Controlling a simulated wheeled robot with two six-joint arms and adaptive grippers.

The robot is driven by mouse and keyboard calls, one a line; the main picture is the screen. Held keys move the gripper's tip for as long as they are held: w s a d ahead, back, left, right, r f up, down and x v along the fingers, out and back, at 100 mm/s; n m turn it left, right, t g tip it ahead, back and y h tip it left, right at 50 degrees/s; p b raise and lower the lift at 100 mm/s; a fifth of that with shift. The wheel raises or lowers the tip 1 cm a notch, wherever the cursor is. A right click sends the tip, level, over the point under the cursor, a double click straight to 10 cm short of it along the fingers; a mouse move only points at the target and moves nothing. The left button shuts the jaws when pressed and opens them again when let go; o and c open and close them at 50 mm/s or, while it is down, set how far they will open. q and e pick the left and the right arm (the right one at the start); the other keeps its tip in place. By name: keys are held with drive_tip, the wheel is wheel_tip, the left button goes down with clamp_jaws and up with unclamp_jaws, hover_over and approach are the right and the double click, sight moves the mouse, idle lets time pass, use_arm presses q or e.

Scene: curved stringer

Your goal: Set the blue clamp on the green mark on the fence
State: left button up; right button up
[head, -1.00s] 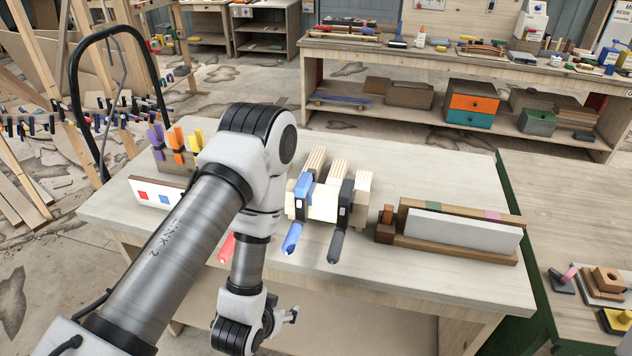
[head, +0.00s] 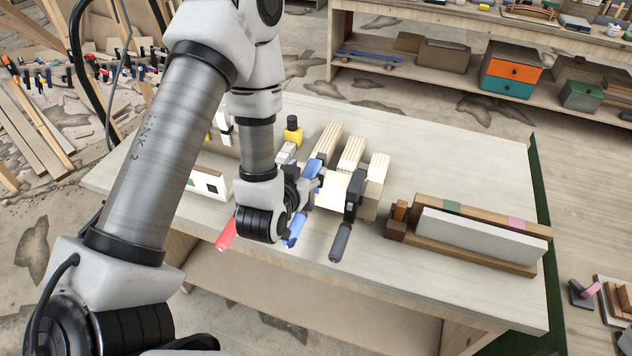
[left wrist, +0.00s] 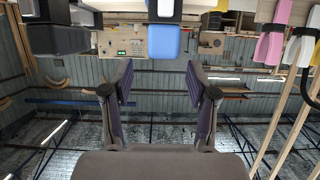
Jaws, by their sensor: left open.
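The blue clamp (head: 294,231) hangs on the pale wooden block rack, between a red clamp (head: 227,234) and a dark grey clamp (head: 343,238). My left gripper (head: 312,181) is at the blue clamp and partly covers it. In the left wrist view the gripper (left wrist: 158,78) is open and empty, with a blue part of the clamp (left wrist: 164,42) just beyond the fingertips, roughly between them. The fence (head: 482,220) lies at the right of the table, with a green mark (head: 452,207) and a pink mark (head: 515,223) on its top. My right gripper is not in view.
A grey-white board (head: 470,235) lies along the fence's front, with brown blocks (head: 398,222) at its left end. The pale rack (head: 378,180) stands left of the fence. The tabletop (head: 460,160) behind the fence is clear.

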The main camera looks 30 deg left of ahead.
sight(311, 167)
use_arm(q)
drive_tip(key=shift+a+f, duration=0.1)
drive_tip(key=shift+f, duration=0.15)
drive_tip(key=w+f+b, duration=0.1)
drive_tip(key=b, duration=0.2)
drive_tip(key=w+f+b, duration=0.1)
drive_tip(key=w+b, duration=0.1)
drive_tip(key=b, duration=0.1)
drive_tip(key=shift+w+a+f, duration=0.2)
drive_tip(key=shift+a+f, duration=0.1)
drive_tip(key=shift+a, duration=0.1)
drive_tip(key=shift+w+a+r+p, duration=0.1)
drive_tip(key=shift+w+r+p, duration=0.25)
drive_tip(key=shift+w, duration=0.2)
drive_tip(key=shift+w+f, duration=0.15)
drive_tip(key=shift+w, duration=0.15)
drive_tip(key=shift+w+a+f, duration=0.25)
drive_tip(key=shift+w+f, duration=0.15)
drive_tip(key=shift+w, duration=0.1)
drive_tip(key=shift+s+r, duration=0.15)
clamp_jaws()
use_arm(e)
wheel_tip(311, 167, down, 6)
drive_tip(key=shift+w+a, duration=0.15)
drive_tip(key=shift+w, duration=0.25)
